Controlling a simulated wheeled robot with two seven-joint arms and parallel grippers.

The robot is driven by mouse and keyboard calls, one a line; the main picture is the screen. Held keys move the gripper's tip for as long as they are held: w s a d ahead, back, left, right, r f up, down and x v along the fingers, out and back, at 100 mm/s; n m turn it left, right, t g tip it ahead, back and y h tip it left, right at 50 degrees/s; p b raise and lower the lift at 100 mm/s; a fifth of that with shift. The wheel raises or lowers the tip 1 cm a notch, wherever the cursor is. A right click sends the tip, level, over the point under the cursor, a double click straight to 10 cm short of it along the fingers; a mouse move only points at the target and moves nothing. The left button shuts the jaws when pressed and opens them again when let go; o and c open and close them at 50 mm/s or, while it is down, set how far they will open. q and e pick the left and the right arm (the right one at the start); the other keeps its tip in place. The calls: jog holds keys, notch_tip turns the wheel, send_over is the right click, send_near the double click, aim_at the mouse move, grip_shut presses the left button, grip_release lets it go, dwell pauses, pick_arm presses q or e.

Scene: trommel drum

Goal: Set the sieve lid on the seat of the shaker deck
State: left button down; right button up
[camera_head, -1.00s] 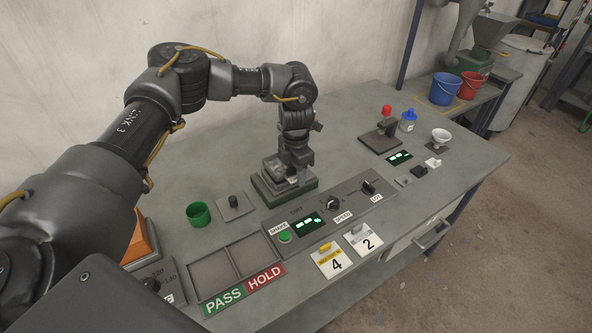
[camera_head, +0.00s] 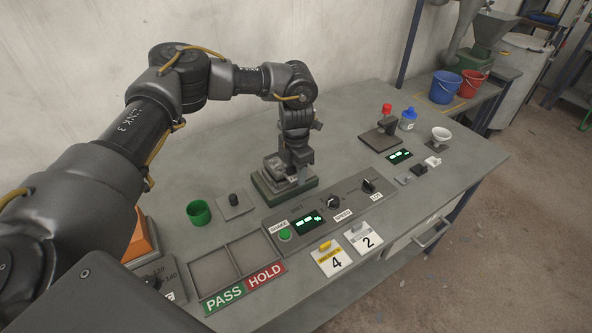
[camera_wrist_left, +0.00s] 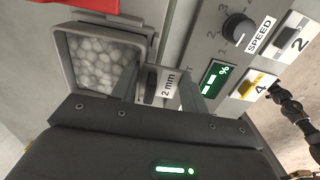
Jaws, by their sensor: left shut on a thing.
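My left gripper (camera_head: 297,170) is directly over the shaker deck, a grey unit on a green base (camera_head: 311,186). It is shut on a small grey part with a white "2 mm" label (camera_wrist_left: 168,84), which I take to be the sieve lid's grip. The lid's plate is mostly hidden by the fingers, so I cannot tell whether it touches the seat. Beside the fingers in the left wrist view is a square grey-rimmed box of white pebbles (camera_wrist_left: 97,62). My right gripper is out of view.
A panel with a green button (camera_head: 285,234), display and knobs lies in front of the deck. A green cup (camera_head: 199,212) and PASS/HOLD tray (camera_head: 240,238) are to the left. A red-topped stand (camera_head: 382,133) is to the right. The bench between stand and deck is clear.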

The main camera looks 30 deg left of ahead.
pick_arm(q)
jog(key=shift+f, duration=0.55)
dwell(0.9)
jog(key=shift+c, duration=0.6)
grip_release()
jog(key=shift+r, duration=0.1)
jog(key=shift+r+p, duration=2.55)
jog(key=shift+r, duration=0.9)
